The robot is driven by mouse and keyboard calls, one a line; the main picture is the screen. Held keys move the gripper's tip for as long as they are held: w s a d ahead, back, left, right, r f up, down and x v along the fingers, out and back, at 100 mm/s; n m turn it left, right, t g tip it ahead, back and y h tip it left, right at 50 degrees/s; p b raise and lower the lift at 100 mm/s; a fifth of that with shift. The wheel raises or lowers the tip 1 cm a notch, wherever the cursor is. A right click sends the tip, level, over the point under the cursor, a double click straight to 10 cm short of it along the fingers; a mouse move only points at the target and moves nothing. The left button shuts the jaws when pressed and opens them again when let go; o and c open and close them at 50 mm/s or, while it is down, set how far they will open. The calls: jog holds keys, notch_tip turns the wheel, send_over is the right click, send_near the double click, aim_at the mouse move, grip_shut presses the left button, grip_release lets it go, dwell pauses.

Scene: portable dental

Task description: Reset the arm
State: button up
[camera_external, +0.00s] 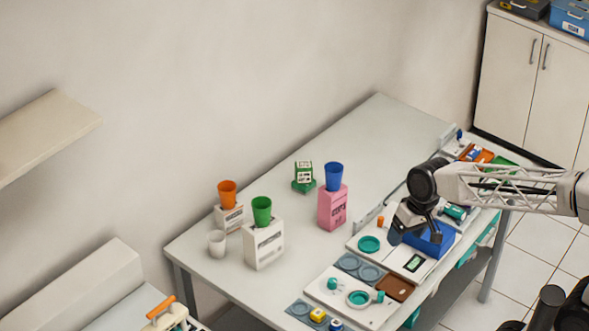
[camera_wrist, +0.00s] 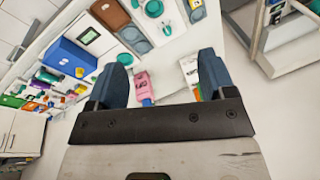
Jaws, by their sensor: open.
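My gripper (camera_external: 418,226) hangs over the right part of the table, above the blue box (camera_external: 430,240), with my arm reaching in from the right. In the wrist view my gripper (camera_wrist: 163,75) has its two dark blue fingers wide apart with nothing between them. The wrist view also shows the blue box (camera_wrist: 72,57) at the left, and the pink box (camera_wrist: 142,84) on the table beyond the fingers. Whether the fingers touch the blue box cannot be told from the outside view.
Cups stand on boxes: orange (camera_external: 227,193), green (camera_external: 262,210) and blue (camera_external: 334,176). A white cup (camera_external: 217,243) stands beside them. White trays with teal dishes (camera_external: 369,244) line the table's front edge. The table's back middle (camera_external: 370,140) is clear.

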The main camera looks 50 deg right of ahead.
jog(key=s+f+n+h, duration=0.1)
jog(key=s+f+n, duration=0.1)
jog(key=s, duration=0.6)
jog(key=shift+f+n+h, duration=0.25)
jog(key=shift+n+h, duration=0.15)
jog(key=shift+n, duration=0.3)
dwell(0.4)
